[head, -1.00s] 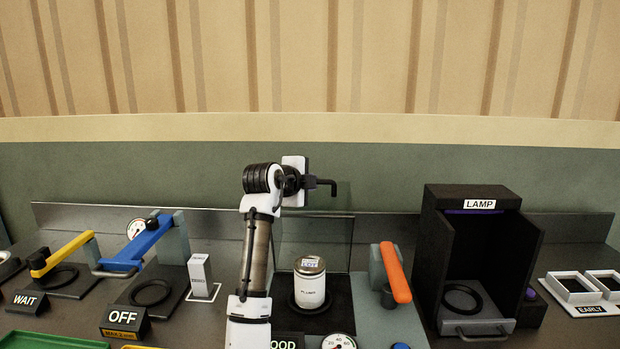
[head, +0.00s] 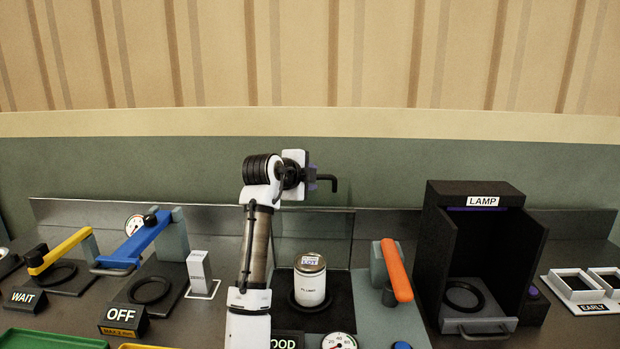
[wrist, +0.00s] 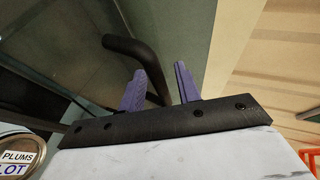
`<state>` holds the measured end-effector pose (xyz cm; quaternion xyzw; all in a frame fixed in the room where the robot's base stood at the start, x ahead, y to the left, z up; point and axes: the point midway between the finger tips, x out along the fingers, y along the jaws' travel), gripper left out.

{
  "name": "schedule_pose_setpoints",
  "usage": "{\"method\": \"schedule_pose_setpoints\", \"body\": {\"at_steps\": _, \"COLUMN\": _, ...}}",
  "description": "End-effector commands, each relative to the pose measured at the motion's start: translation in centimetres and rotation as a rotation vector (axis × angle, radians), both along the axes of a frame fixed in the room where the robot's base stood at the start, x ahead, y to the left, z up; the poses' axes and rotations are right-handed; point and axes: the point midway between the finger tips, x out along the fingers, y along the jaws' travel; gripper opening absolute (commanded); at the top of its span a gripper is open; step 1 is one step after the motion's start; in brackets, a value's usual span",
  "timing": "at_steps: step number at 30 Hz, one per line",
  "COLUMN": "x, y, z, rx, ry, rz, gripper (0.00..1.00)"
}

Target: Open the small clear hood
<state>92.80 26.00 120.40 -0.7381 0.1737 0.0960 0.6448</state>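The small clear hood (head: 338,232) shows as a pane standing upright behind a lidded jar (head: 312,287). A black bent handle (head: 334,184) sticks out at its top, and it also shows in the wrist view (wrist: 130,48). My gripper (head: 314,178) is at this handle, high above the jar. In the wrist view my gripper's purple fingers (wrist: 162,80) stand apart, with the handle bar running behind the left finger and into the gap. A narrow gap shows beside the right finger. The handle's joint with the pane is hard to make out.
An orange lever (head: 397,270) stands just right of the jar. A dark LAMP box (head: 440,240) is farther right. Blue (head: 135,243) and yellow (head: 62,250) levers are at left, with a white block (head: 199,272) nearer my arm. Above the pane is free space.

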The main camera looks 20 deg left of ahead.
Motion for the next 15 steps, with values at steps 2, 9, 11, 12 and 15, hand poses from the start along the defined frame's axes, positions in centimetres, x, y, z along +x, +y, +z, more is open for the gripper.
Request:
{"method": "schedule_pose_setpoints", "body": {"at_steps": 2, "x": 0.0, "y": 0.0, "z": -0.1, "rx": 0.0, "ry": 0.002, "rz": -0.001, "gripper": 0.34}}
{"method": "schedule_pose_setpoints", "body": {"at_steps": 9, "x": -1.9, "y": 0.4, "z": 0.4, "rx": 0.001, "ry": -0.002, "rz": 0.001, "gripper": 0.34}}
{"method": "schedule_pose_setpoints", "body": {"at_steps": 11, "x": -3.0, "y": 0.5, "z": 0.8, "rx": 0.003, "ry": -0.002, "rz": 0.001, "gripper": 0.34}}
{"method": "schedule_pose_setpoints", "body": {"at_steps": 12, "x": -3.8, "y": 0.6, "z": 1.1, "rx": 0.002, "ry": -0.002, "rz": 0.001, "gripper": 0.34}}
{"method": "schedule_pose_setpoints", "body": {"at_steps": 15, "x": -6.1, "y": 0.9, "z": 2.1, "rx": 0.003, "ry": -0.004, "rz": 0.001, "gripper": 0.34}}
